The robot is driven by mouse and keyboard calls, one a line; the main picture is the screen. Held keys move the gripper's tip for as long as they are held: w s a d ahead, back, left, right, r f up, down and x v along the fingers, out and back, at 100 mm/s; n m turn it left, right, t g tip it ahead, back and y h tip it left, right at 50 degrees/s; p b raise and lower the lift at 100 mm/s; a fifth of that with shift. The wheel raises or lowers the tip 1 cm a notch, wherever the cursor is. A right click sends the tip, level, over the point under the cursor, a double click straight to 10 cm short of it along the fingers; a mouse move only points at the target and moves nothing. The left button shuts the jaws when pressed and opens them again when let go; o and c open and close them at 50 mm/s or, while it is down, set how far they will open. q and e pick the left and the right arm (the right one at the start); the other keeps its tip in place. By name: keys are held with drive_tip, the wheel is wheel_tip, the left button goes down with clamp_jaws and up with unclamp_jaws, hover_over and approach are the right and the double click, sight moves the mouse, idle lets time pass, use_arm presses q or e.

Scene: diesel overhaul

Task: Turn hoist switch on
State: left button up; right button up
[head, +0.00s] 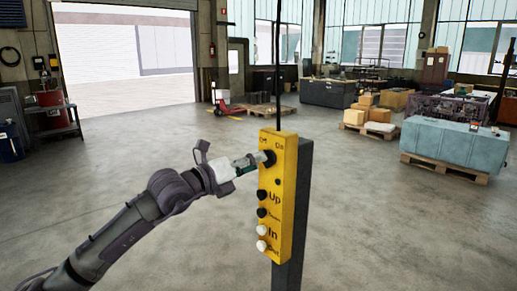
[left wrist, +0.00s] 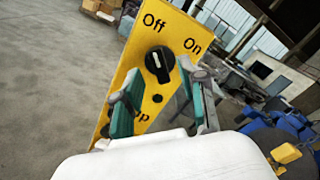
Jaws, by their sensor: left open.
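The yellow hoist control box (head: 287,205) hangs on a black cable in front of a dark grey post in the head view. It carries black and white buttons marked Up and In. In the left wrist view its face (left wrist: 130,70) shows a black rotary switch (left wrist: 159,63) below the labels Off and On. The knob's white mark appears to point toward Off. My left gripper (head: 262,160) is at the top of the box, by the switch. In the left wrist view its two teal fingers (left wrist: 160,100) are open, with the knob beyond and between their tips. Contact cannot be told.
The concrete floor around the box is clear. Pallets with cardboard boxes (head: 367,108) and a teal-grey covered block (head: 455,145) stand at the right. A red pallet jack (head: 228,108) stands near the open doorway. A red drum (head: 52,106) stands at the left.

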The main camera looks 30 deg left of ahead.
use_arm(q)
drive_tip(key=shift+p+x, duration=0.3)
drive_tip(key=shift+x, duration=0.85)
use_arm(e)
drive_tip(key=shift+s+r, duration=0.4)
drive_tip(key=shift+r, duration=0.2)
use_arm(q)
clamp_jaws()
drive_tip(key=shift+f, duration=0.1)
use_arm(e)
drive_tip(key=shift+f, duration=0.2)
